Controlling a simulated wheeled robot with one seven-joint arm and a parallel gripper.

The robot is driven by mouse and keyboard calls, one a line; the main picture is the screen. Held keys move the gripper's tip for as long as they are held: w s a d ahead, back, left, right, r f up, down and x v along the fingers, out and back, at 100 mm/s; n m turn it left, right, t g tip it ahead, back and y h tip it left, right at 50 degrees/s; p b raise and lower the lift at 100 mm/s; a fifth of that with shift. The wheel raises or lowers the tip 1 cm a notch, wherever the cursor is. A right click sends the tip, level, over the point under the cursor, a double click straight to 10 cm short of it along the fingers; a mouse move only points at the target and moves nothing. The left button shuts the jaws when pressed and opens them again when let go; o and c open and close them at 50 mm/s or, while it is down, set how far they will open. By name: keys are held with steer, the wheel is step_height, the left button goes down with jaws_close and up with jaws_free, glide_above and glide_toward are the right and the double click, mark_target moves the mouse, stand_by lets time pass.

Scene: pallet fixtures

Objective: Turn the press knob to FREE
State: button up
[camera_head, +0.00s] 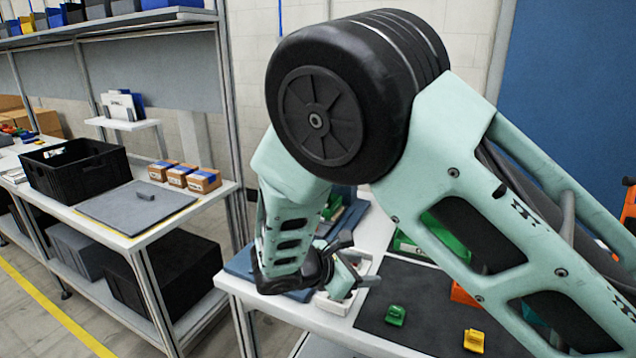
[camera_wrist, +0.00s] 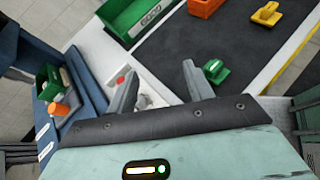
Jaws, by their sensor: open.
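My gripper (camera_head: 345,268) is open over the front left part of the white work table. In the wrist view its two grey fingers (camera_wrist: 158,68) stand apart, with nothing clearly held. A white fixture (camera_wrist: 152,84) with a red spot (camera_wrist: 120,80) lies below and between the fingers. A small pale grey part (camera_wrist: 144,101) shows near the left finger; it may be the press knob, but I cannot tell its setting or read a FREE mark. The white fixture also shows in the head view (camera_head: 330,303), largely hidden by my gripper.
A dark mat (camera_head: 425,300) right of the fixture bears a green piece (camera_head: 395,315), a yellow piece (camera_head: 474,340) and an orange one (camera_head: 463,294). A green bin (camera_wrist: 140,18) stands behind. A blue tray (camera_wrist: 88,88) lies left. A separate shelf bench holds a black crate (camera_head: 75,170).

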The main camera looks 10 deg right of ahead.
steer(key=w+n+t, duration=0.1)
steer(key=w, duration=0.1)
steer(key=w+a+n+t+h, duration=0.1)
steer(key=w+n+t, duration=0.1)
steer(key=w+a+n+t+h, duration=0.1)
steer(key=w+t, duration=0.1)
steer(key=w, duration=0.1)
steer(key=shift+a+n, duration=0.2)
steer(key=shift+n, duration=0.1)
steer(key=w+a+r+n+t+y, duration=0.2)
steer(key=w+a+n+t, duration=0.4)
steer(key=a+n+t, duration=0.25)
steer(key=r+p+x, duration=0.1)
steer(key=p+x, duration=0.3)
steer(key=x, duration=1.2)
steer(key=shift+w+r+m+t+p, duration=0.25)
steer(key=shift+r+m+t+p, duration=0.1)
steer(key=shift+t+p, duration=0.1)
steer(key=shift+a, duration=0.1)
steer(key=c, duration=1)
